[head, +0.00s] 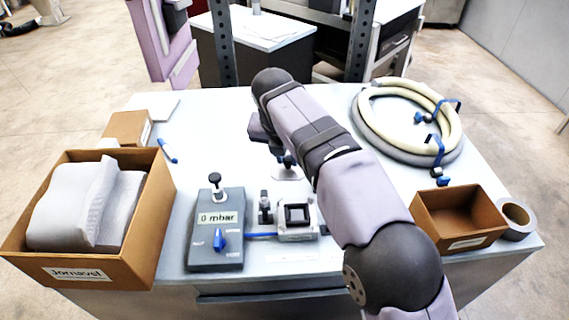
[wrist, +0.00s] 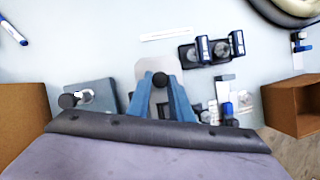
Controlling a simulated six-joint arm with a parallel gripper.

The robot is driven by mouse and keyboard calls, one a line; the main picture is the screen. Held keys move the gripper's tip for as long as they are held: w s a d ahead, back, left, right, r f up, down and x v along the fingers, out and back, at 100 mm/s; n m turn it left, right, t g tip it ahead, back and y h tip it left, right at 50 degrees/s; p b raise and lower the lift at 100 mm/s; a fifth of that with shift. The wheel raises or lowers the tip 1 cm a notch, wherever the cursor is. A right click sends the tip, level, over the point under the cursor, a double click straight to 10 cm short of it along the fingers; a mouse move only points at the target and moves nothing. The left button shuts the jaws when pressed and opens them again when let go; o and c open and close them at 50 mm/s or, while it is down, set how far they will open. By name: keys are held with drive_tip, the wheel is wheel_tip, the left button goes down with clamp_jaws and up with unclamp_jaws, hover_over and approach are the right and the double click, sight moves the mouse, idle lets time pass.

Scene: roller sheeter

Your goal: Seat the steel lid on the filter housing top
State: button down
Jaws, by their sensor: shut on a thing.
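The steel lid (head: 287,174) is a thin pale plate with a black knob, partly hidden by my arm in the head view. In the wrist view the lid (wrist: 148,69) shows beyond my blue fingers. My gripper (wrist: 161,82) is shut on its knob. In the head view my gripper (head: 281,154) holds the lid behind the filter housing, apart from it. The filter housing (head: 298,231) is a small pale block with a dark square top, right of the gauge box. My fingers and gripper body hide much of that area in the wrist view.
The gauge box (head: 215,240) reads 0 mbar, with an upright post (head: 265,206) between it and the housing. A foam-filled carton (head: 157,225) stands left. An open carton (head: 456,215) and coiled hoses (head: 367,130) are right. A dark two-cylinder block (wrist: 187,54) lies near the lid.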

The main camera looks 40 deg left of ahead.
drive_tip(key=s+d+b, duration=0.4)
drive_tip(key=d+b, duration=0.3)
drive_tip(key=shift+s+d+r+n, duration=0.15)
drive_tip(key=shift+s+r+n, duration=0.15)
drive_tip(key=shift+s+r, duration=0.1)
drive_tip(key=shift+f, duration=0.1)
drive_tip(key=shift+f+b, duration=2.45)
drive_tip(key=shift+b, duration=0.25)
drive_tip(key=shift+p, duration=0.75)
drive_tip(key=shift+f, duration=1.05)
idle(0.5)
